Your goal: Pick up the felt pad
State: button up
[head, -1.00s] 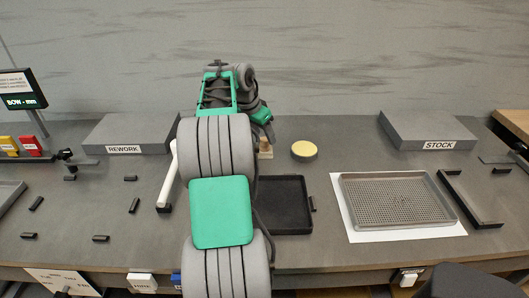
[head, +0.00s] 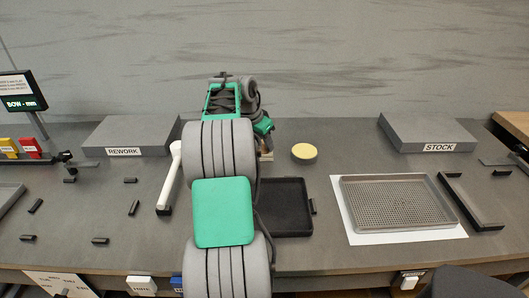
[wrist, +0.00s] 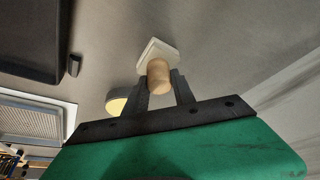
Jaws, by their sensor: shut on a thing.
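The felt pad is a pale, flat block (wrist: 158,53) with a round wooden handle (wrist: 158,76), seen in the wrist view. My gripper (wrist: 160,82) has its two dark fingers closed on either side of the wooden handle. In the head view a small pale part of the pad (head: 267,157) shows just right of my arm. My arm hides the rest of it and the fingers there. I cannot tell whether the pad touches the table.
A round yellow-topped item (head: 304,151) is close right of the pad. A black shallow tray (head: 285,231) lies in front, and a white-handled tool (head: 170,178) left of my arm. A perforated metal tray (head: 397,226) sits on a white sheet at right. Grey REWORK (head: 130,132) and STOCK (head: 428,130) blocks stand behind.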

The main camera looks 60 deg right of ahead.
grip_shut()
jog(key=shift+r, duration=0.1)
